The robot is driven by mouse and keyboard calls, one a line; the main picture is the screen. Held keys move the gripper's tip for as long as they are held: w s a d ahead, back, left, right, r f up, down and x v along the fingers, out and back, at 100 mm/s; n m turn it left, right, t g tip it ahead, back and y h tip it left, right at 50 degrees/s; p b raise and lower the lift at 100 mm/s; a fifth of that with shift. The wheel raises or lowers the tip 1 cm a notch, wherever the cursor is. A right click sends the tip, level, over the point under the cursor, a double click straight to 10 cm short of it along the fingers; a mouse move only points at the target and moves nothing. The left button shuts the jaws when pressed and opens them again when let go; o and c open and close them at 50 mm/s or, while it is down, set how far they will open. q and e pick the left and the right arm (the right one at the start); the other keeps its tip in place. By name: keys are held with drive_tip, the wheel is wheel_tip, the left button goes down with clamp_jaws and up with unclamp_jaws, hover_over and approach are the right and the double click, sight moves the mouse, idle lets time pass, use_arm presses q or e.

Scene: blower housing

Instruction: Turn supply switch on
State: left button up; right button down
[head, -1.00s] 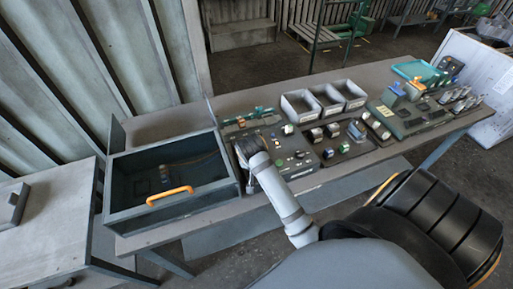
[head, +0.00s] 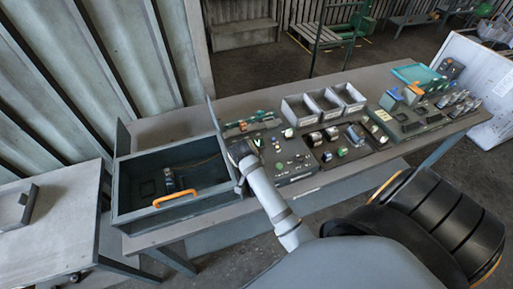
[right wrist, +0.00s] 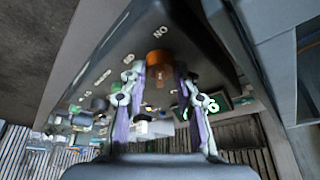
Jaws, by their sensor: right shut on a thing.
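In the right wrist view an orange-brown knob (right wrist: 158,62), the likely supply switch, stands on a dark panel face (right wrist: 197,30). White lettering beside it reads ON, upside down. My right gripper (right wrist: 159,70) has one finger on each side of the knob and is shut on it. The knob's exact turn is hard to read. In the head view my right gripper (head: 239,153) is at the left edge of the control panel (head: 292,161), by the open box. Its fingertips and the knob are hidden there. My left gripper is not in view.
An open dark box (head: 140,215) with an orange handle (head: 176,198) stands left of the panel. Grey bins (head: 300,111) and parts trays (head: 345,158) are to the right on the bench (head: 180,128). A side table (head: 60,225) stands at left.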

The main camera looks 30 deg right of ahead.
drive_tip(key=c, duration=1)
unclamp_jaws()
drive_tip(key=shift+r, duration=0.1)
wheel_tip(320, 180, up, 10)
